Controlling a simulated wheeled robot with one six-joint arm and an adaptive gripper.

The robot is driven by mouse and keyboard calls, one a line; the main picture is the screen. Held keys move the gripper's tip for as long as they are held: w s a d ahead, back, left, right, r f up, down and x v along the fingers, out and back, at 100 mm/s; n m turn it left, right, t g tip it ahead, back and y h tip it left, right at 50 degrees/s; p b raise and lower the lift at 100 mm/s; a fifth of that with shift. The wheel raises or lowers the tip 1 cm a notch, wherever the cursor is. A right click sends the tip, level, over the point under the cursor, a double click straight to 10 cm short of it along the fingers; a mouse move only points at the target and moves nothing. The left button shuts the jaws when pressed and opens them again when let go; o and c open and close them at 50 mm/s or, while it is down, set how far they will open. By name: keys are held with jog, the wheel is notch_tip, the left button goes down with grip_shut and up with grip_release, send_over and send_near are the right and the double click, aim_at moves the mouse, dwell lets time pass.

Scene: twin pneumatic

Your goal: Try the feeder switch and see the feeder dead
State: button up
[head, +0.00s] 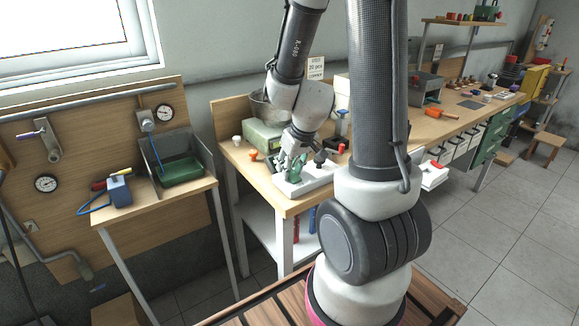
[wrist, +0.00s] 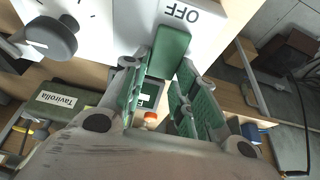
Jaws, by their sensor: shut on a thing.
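The feeder switch is a green handle (wrist: 170,48) on a white box (wrist: 197,38) marked OFF. In the wrist view the handle sits between the green-padded fingers of my gripper (wrist: 168,72), which is shut on it. In the head view my gripper (head: 291,163) is down at the white box (head: 313,183) on the bench's front corner, and the fingers partly hide the switch. I cannot tell from these frames whether the feeder is live or dead.
A green machine (head: 262,134) stands close behind my gripper on the bench. A side table (head: 150,205) at left holds a blue box (head: 118,190) and a grey bin (head: 190,157). Open tiled floor (head: 500,245) lies at right.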

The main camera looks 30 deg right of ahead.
jog(key=o, duration=1)
jog(key=v, duration=1.2)
